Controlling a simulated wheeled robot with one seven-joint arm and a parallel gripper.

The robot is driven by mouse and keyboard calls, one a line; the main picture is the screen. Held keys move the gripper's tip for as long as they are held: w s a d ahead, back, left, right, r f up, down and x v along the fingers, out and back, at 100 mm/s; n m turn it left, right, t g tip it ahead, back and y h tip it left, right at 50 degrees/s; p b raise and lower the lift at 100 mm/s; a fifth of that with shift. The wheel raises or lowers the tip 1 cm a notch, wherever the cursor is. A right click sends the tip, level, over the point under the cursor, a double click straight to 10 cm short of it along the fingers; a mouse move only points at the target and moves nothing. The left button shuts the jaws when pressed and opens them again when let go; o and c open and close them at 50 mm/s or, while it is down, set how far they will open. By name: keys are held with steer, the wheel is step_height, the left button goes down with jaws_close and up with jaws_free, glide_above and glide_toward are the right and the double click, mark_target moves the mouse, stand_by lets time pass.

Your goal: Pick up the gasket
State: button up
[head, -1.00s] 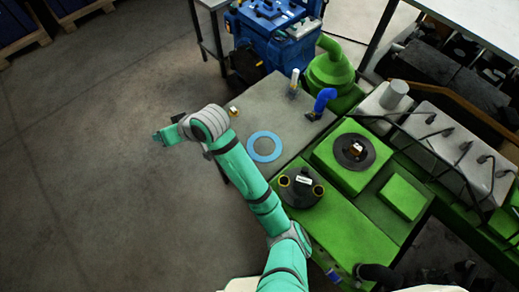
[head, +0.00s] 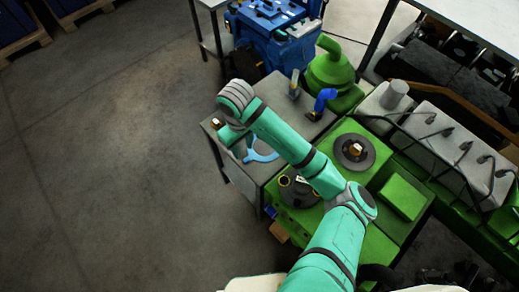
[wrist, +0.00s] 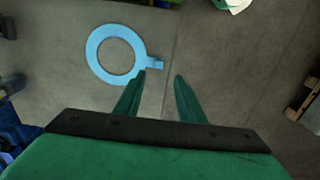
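The grey table (head: 270,95) also holds a blue bent pipe (head: 323,101) and a small upright part (head: 294,84). The green engine block (head: 345,222) with dark round parts adjoins it at right. A blue machine (head: 275,40) stands behind. Open floor lies left.

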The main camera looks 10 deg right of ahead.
mark_target(245, 160)
steer(key=shift+d+f, duration=0.2)
steer(key=shift+f, duration=3.9)
jaws_close()
